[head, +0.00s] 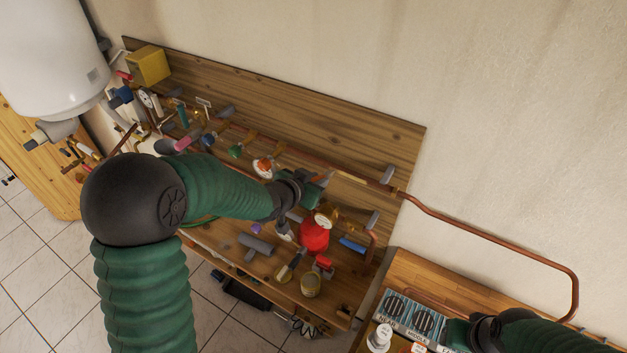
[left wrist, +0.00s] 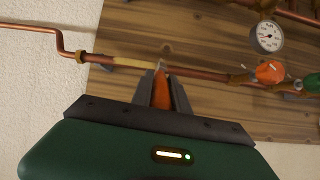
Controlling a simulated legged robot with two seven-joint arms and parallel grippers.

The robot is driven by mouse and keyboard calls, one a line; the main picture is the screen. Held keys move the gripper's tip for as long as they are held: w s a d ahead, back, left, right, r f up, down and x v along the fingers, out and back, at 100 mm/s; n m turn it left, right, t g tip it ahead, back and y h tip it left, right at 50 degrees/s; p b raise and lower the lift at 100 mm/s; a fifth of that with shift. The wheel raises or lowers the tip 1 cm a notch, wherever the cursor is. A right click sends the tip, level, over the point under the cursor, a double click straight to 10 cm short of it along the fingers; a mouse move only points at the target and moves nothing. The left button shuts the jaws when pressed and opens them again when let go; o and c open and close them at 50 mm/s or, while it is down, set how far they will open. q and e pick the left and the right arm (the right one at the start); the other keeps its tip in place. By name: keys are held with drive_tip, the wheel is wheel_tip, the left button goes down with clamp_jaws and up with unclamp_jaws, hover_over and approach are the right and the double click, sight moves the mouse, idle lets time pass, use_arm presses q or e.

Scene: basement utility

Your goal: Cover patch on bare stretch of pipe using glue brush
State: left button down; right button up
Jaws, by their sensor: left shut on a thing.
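The copper pipe (head: 300,157) runs along the wooden backboard, with a pale yellowish stretch (head: 352,176) near the board's right part. In the left wrist view this pale stretch (left wrist: 134,64) lies just beyond my fingers; I cannot tell bare pipe from patch. My left gripper (head: 320,186) is in front of the pipe, shut on the orange handle of the glue brush (left wrist: 161,92). The brush's pale tip is close to the pipe at the end of the pale stretch; contact is unclear. My right gripper (head: 457,334) is low at right, its fingers not clear.
A red bottle (head: 315,236), a yellowish tin (head: 311,285), a grey pipe tee (head: 256,244) and other small items crowd the wooden bench. An orange valve (left wrist: 270,72) and a gauge (left wrist: 268,36) sit along the pipes. A white boiler (head: 52,55) hangs at left.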

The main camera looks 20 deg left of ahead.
use_arm(q)
drive_tip(key=shift+s+d+f, duration=0.1)
drive_tip(key=shift+s+d, duration=0.05)
drive_tip(key=shift+d, duration=0.4)
drive_tip(key=shift+a+r+p, duration=0.3)
drive_tip(key=shift+a+p, duration=0.1)
drive_tip(key=shift+p, duration=0.05)
drive_tip(key=shift+w+a+f+p, duration=0.1)
drive_tip(key=shift+w+a+p, duration=0.2)
drive_tip(key=shift+a, duration=0.25)
drive_tip(key=shift+f, duration=0.1)
drive_tip(key=shift+s+d+f+b, duration=0.15)
drive_tip(key=shift+d+b, duration=0.15)
drive_tip(key=shift+b, duration=0.25)
drive_tip(key=shift+s+d+b, duration=0.15)
drive_tip(key=shift+d+b, duration=0.2)
drive_tip(key=shift+d, duration=0.3)
drive_tip(key=shift+a+r+p, duration=0.25)
drive_tip(key=shift+r+p, duration=0.1)
drive_tip(key=shift+p, duration=0.2)
drive_tip(key=shift+a, duration=0.3)
drive_tip(key=shift+w+a+p, duration=0.2)
drive_tip(key=shift+p, duration=0.25)
drive_tip(key=shift+a+f, duration=0.1)
drive_tip(key=shift+a, duration=0.1)
drive_tip(key=shift+d+f+b, duration=0.2)
drive_tip(key=shift+d+b, duration=0.1)
drive_tip(key=shift+b, duration=0.2)
